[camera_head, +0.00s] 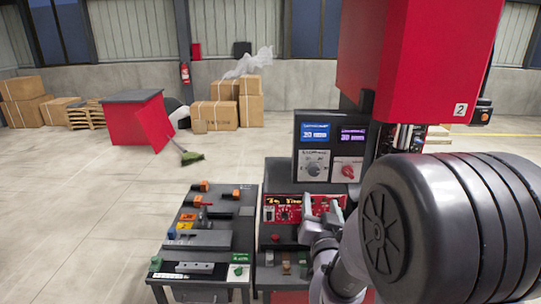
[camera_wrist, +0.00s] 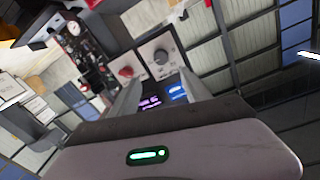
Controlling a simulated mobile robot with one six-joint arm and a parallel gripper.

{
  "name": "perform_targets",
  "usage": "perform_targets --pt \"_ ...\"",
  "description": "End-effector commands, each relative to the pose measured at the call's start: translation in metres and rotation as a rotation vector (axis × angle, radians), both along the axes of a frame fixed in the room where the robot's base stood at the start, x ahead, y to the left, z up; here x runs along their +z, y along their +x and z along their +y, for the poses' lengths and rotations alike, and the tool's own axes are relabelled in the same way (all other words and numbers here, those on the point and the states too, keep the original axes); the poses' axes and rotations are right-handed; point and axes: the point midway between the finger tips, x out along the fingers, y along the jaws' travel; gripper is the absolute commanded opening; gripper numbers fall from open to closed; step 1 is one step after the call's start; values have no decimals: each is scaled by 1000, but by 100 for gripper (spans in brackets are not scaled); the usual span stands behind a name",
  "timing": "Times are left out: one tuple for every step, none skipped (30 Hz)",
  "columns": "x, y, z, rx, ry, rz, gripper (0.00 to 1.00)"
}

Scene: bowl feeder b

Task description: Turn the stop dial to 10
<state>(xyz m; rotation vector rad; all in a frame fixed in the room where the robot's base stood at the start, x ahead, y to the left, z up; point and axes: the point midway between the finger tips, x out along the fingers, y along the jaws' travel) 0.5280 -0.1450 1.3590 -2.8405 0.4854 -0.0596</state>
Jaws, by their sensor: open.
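A control panel (camera_head: 298,152) stands upright on the machine. It carries a dark round dial (camera_head: 313,169) on a pale plate at the left and a red knob (camera_head: 348,171) at the right. The dial's lettering and setting are too small to read. In the wrist view, which is turned over, the dial (camera_wrist: 161,57) and the red knob (camera_wrist: 126,71) lie beyond the fingertips. My gripper (camera_head: 321,207) is below the panel in the head view. Its two fingers are apart and empty, and the gripper (camera_wrist: 161,77) points toward the dial without visible contact.
Two lit displays, one blue (camera_head: 315,132) and one purple (camera_head: 352,135), sit above the controls. A red instrument box (camera_head: 283,208) stands below the panel. A bench (camera_head: 210,225) with tools is at the left. The red machine housing (camera_head: 430,50) overhangs at the right.

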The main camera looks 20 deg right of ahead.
Motion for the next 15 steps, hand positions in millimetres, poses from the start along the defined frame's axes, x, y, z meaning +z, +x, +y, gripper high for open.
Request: perform_targets --pt "10 15 -5 -1 0 1 56" --pt "9 24 -9 0 0 0 56" --pt "9 36 -13 0 1 0 56" --pt "9 45 -16 0 0 1 56" --pt "9 54 -19 0 0 0 56" --pt "10 65 -23 0 0 0 56" --pt "10 74 -26 0 0 -1 56" --pt "10 82 -29 0 0 0 56" --pt "10 92 -32 1 0 -1 56" --pt "9 99 -35 0 0 -1 56" --pt "9 106 -37 1 0 -1 56" --pt "8 113 -39 0 -1 -2 56" --pt "7 118 -41 0 -1 -3 56" --pt "7 122 -42 1 -1 -3 56" --pt "5 126 -44 1 -1 -3 56"
